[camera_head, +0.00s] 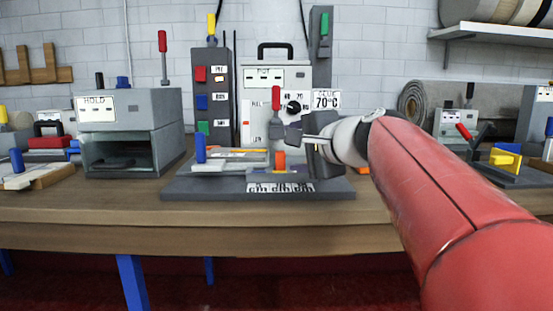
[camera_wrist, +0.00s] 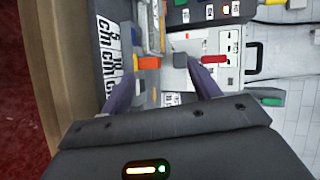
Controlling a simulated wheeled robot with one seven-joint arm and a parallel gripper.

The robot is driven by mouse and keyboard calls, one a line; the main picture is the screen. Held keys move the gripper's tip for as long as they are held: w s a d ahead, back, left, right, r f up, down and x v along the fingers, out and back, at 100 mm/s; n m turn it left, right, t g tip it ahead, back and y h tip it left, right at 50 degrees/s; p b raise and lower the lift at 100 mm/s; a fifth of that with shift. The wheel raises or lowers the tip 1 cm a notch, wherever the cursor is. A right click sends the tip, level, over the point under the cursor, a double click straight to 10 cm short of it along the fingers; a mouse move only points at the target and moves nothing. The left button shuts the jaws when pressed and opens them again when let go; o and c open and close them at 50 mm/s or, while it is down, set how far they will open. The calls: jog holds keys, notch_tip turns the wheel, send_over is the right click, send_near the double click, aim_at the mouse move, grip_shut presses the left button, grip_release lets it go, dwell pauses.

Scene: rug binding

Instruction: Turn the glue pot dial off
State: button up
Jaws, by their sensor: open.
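The glue pot's light grey panel (camera_head: 268,77) stands at the back of the bench in the head view, with a black carrying handle on top. Its round black dial (camera_head: 293,107) sits on the panel's right side, with numbers around it and a "GLUE 70°C" sign (camera_head: 326,100) beside it. My gripper (camera_head: 288,146) is open and empty, in front of the panel and below the dial. In the wrist view my gripper (camera_wrist: 163,72) has its fingers spread, and the panel (camera_wrist: 229,62) appears turned sideways beyond them. I cannot make out the dial clearly there.
A red-handled lever (camera_head: 276,98) stands just left of the dial, and an orange block (camera_head: 280,159) sits below. A dark tower (camera_head: 214,120) with red, blue and green buttons stands left. A grey HOLD box (camera_head: 130,110) stands further left. Bare bench top shows along the front.

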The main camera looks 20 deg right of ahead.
jog(key=shift+s+a+f+n+g, duration=0.2)
jog(key=shift+s+a+f+n, duration=0.15)
jog(key=shift+f, duration=0.2)
jog(key=shift+s+a+f+n+g, duration=0.25)
jog(key=shift+s+a+f, duration=0.15)
jog(key=shift+f, duration=0.15)
